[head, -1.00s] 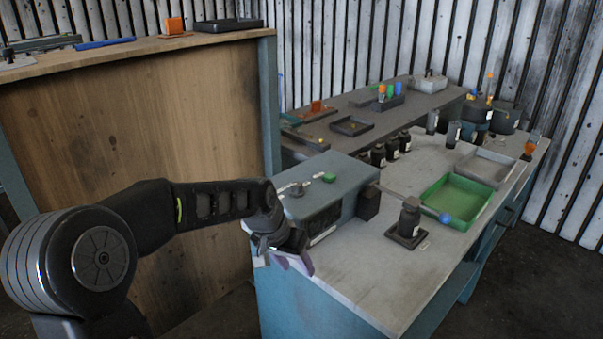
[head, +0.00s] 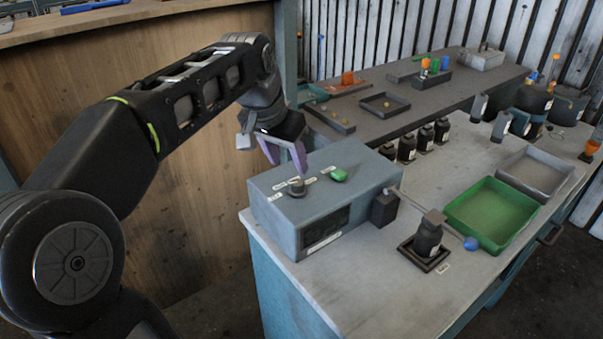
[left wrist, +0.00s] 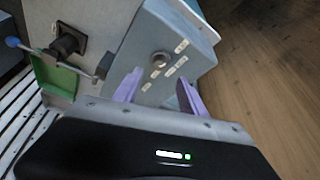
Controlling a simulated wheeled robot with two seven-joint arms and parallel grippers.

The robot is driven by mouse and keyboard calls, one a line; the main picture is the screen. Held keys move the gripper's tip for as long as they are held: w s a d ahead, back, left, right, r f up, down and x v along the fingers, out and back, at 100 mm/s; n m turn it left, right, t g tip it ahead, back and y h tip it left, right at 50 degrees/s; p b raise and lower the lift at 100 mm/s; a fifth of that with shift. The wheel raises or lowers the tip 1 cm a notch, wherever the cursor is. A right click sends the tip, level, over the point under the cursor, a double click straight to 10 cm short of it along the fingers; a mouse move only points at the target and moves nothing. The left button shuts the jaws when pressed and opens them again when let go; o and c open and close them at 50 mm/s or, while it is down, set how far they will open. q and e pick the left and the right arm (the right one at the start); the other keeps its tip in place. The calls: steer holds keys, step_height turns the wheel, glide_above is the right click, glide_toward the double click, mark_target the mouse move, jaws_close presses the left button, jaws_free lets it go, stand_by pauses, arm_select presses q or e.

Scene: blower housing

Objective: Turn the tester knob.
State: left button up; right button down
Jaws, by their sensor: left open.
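The tester is a grey-blue box (head: 345,217) on the near left corner of the light bench. Its knob (head: 297,187) is a small grey round part on top, among white labels, beside a green button (head: 338,174). In the left wrist view the knob (left wrist: 161,60) lies ahead of the fingers, a little above the gap between them. My left gripper (head: 285,152) is open with purple fingers, above the tester's back left edge and apart from the knob. It also shows in the left wrist view (left wrist: 158,88), empty. My right gripper is not in view.
A black motor-like part (head: 428,236) stands on a small dark tray right of the tester. A lever with a blue ball (head: 471,243) lies near a green tray (head: 492,214). Several black bottles (head: 407,147) stand behind. A wooden panel (head: 190,190) rises at left.

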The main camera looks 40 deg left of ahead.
mark_target(297, 183)
arm_select(q)
steer(key=shift+x, duration=4)
steer(key=shift+c, duration=0.2)
jaws_close()
